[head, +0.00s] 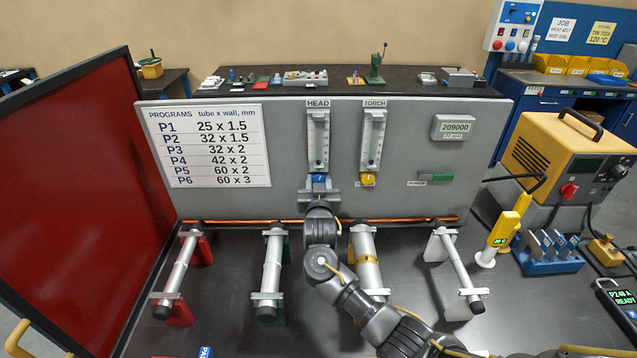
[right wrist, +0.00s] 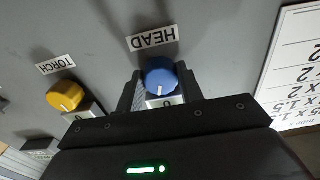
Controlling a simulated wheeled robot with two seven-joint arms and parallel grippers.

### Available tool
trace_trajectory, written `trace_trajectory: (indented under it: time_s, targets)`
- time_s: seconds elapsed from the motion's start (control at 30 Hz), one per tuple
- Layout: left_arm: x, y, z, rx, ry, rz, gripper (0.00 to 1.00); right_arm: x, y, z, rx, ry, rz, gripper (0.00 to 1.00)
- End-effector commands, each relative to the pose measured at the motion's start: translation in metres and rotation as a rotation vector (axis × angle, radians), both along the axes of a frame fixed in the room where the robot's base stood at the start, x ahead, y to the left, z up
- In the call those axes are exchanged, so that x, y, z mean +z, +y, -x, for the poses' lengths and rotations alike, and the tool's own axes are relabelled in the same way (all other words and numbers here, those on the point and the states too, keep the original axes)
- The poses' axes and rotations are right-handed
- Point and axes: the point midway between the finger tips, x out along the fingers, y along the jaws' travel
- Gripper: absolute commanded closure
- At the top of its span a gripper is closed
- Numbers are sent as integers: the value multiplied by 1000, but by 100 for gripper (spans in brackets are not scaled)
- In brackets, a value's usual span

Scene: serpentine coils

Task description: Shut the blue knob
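The blue knob (head: 319,180) is on the grey panel below the flow tube marked HEAD. In the right wrist view the blue knob (right wrist: 160,74) shows whole, with a white pointer line toward the bottom of the picture. My right gripper (head: 319,192) is up at the panel. Its two fingers (right wrist: 161,85) stand one on each side of the knob, very close to it. I cannot tell whether they press on it. How far the knob is turned is hard to read. My left gripper is not in view.
A yellow knob (right wrist: 66,96) marked TORCH sits beside the blue one. A green PURGE switch (head: 436,177) is further right. Tube stands (head: 272,262) and a copper-coloured tube (head: 260,221) lie below the panel. A red screen (head: 85,200) closes off the left side.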

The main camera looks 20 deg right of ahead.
Motion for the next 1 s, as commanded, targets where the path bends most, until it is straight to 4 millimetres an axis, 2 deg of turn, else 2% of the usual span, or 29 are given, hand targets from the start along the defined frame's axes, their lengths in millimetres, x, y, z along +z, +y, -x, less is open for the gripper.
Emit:
trace_trajectory:
  time_s: [0.03,0.1,0.23,0.47,0.6,0.83,0.87,1.0]
  targets:
    - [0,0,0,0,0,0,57,0,0,0,0,0,0,77]
    - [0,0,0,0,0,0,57,0,0,0,1,0,0,86]
    - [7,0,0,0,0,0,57,3,0,0,0,11,39,86]
    - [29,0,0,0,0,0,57,3,-1,0,-1,74,276,86]
    - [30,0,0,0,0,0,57,1,-1,0,0,86,339,86]
    - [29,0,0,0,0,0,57,0,-1,0,0,86,341,86]
    - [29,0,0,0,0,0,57,0,-1,0,0,86,341,62]
    - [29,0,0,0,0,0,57,0,-1,0,0,86,340,43]
